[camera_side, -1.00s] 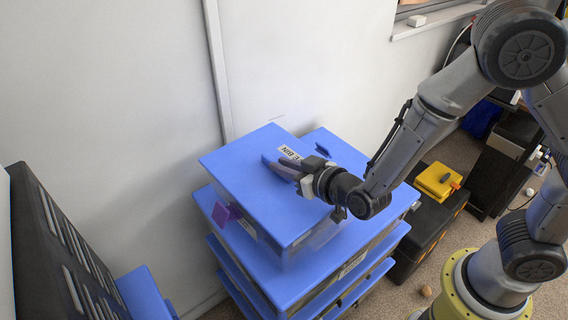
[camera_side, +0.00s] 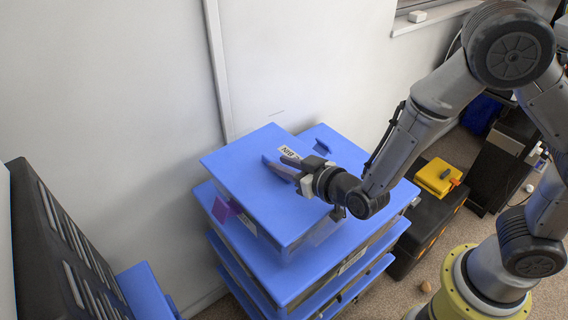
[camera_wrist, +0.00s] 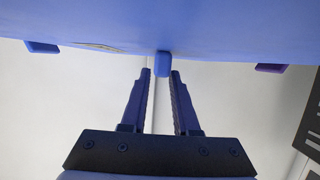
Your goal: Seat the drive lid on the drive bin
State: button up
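The drive lid (camera_side: 245,180) is a flat blue panel over the top of the stack, with a white label partly readable as "BIN". My gripper (camera_side: 283,166) reaches in from the right across its top. The lid also shows as a broad blue surface across the top of that view. The drive bin (camera_side: 243,222) is directly under the lid and mostly hidden; whether the lid touches its rim cannot be told.
More blue-lidded boxes (camera_side: 295,287) are stacked below. A black case (camera_side: 430,225) with a yellow box (camera_side: 438,177) stands right. The wall (camera_side: 110,90) is close behind; a dark slotted panel (camera_side: 60,240) is at left.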

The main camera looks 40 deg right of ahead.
jog(key=shift+o, duration=0.2)
jog(key=o, duration=0.5)
jog(key=shift+s, duration=0.1)
jog(key=shift+v, duration=3.95)
